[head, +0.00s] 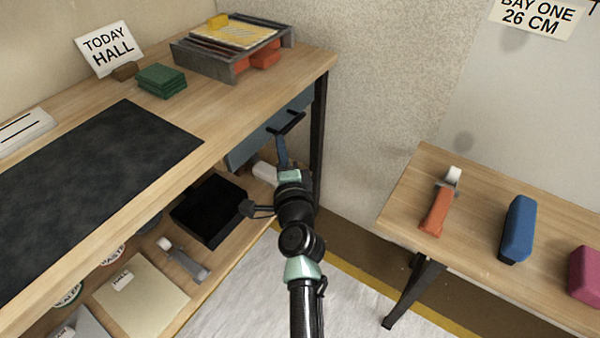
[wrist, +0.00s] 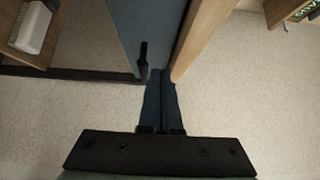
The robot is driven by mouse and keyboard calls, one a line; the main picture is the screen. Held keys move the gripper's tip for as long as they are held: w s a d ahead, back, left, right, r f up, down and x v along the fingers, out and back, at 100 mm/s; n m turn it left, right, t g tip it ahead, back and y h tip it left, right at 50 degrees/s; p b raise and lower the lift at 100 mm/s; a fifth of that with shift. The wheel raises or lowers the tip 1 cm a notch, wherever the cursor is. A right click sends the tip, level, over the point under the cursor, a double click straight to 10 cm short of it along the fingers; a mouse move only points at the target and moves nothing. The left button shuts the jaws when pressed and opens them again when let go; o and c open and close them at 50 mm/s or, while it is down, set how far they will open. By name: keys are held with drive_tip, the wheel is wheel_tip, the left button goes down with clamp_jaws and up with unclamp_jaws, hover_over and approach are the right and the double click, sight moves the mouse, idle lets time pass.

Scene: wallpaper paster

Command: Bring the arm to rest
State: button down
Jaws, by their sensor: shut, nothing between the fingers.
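My gripper (head: 279,135) is in front of the blue drawer front under the wooden bench top, with its fingertips close to the black drawer handle (head: 291,122). In the wrist view my gripper (wrist: 162,74) has its two dark blue fingers together, with nothing between them. The handle (wrist: 143,62) shows there just left of the fingertips, on the blue drawer front (wrist: 137,25). I cannot tell whether fingers and handle touch. My arm reaches up from the bottom middle of the head view.
The bench (head: 160,118) has a dark mat (head: 95,150) and a grey tray (head: 215,58). A black bin (head: 210,208) is on the lower shelf. At right, a side table (head: 475,215) holds an orange-handled tool (head: 436,212) and a blue block (head: 517,230). Floor between is clear.

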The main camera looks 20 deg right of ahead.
drive_tip(key=s+a+p, duration=0.1)
drive_tip(key=s+p, duration=0.1)
drive_tip(key=s, duration=0.5)
drive_tip(key=s+a+r+n+t+y, duration=0.1)
drive_tip(key=a+r+n+t, duration=0.2)
drive_tip(key=r, duration=0.8)
drive_tip(key=a+r+n+y, duration=0.25)
drive_tip(key=r+n, duration=0.25)
drive_tip(key=r, duration=0.5)
drive_tip(key=s+a+r+n+t, duration=0.15)
drive_tip(key=a+r+n, duration=0.3)
drive_tip(key=r, duration=0.65)
drive_tip(key=s+a+r+n+t+h+p, duration=0.1)
drive_tip(key=s+r+n+t, duration=0.2)
drive_tip(key=s+r, duration=0.65)
drive_tip(key=s+a+r+n+t, duration=0.15)
drive_tip(key=s+r+n, duration=0.35)
drive_tip(key=r, duration=0.7)
wheel_tip(320, 180, up, 29)
drive_tip(key=m+p, duration=0.1)
drive_tip(key=p, duration=2.9)
drive_tip(key=shift+d+r+t, duration=0.2)
drive_tip(key=shift+d+t, duration=0.1)
